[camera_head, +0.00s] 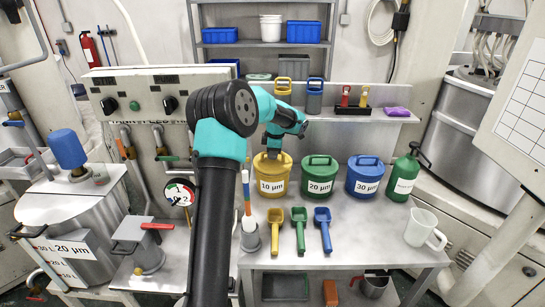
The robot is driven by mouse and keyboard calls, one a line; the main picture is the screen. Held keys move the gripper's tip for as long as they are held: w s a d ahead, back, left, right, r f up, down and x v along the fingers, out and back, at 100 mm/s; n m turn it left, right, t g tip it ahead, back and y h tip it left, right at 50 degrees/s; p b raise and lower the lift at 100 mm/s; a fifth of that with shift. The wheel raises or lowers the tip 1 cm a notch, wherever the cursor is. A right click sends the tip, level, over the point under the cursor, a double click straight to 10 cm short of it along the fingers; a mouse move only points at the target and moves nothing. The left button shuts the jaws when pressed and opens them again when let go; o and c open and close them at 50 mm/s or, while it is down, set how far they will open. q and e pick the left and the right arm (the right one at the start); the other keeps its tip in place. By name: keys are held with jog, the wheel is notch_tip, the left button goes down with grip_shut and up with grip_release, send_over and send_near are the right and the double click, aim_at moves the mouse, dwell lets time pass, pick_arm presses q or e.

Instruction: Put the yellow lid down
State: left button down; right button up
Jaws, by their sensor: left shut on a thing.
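The yellow lid (263,163) is at the mouth of the yellow bucket (271,187) marked 10 µm, at the left end of the row of buckets on the steel bench. My left gripper (273,154) points down from above and is shut on the lid's handle, which it mostly hides. The lid looks level and in line with the bucket. I cannot tell whether it rests on the rim or hangs just above it. My right gripper is not in view.
A green lidded bucket (320,179) and a blue lidded bucket (364,182) stand to the right, then a green bottle (403,178). Yellow, green and blue scoops (299,236) lie in front. A white jug (421,228) stands near the right edge. Bare bench (375,235) lies between.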

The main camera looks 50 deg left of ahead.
pick_arm(q)
jog(key=shift+w+a+f, duration=0.15)
jog(key=shift+w+a, duration=0.95)
jog(key=shift+a, duration=0.15)
jog(key=shift+w+a, duration=0.25)
jog(key=shift+a, duration=0.05)
jog(key=shift+f, duration=1.8)
jog(key=shift+f, duration=0.1)
jog(key=c, duration=1.1)
grip_release()
jog(key=shift+c, duration=0.2)
notch_tip(320, 180, up, 12)
jog(key=d, duration=0.2)
jog(key=shift+s, duration=0.25)
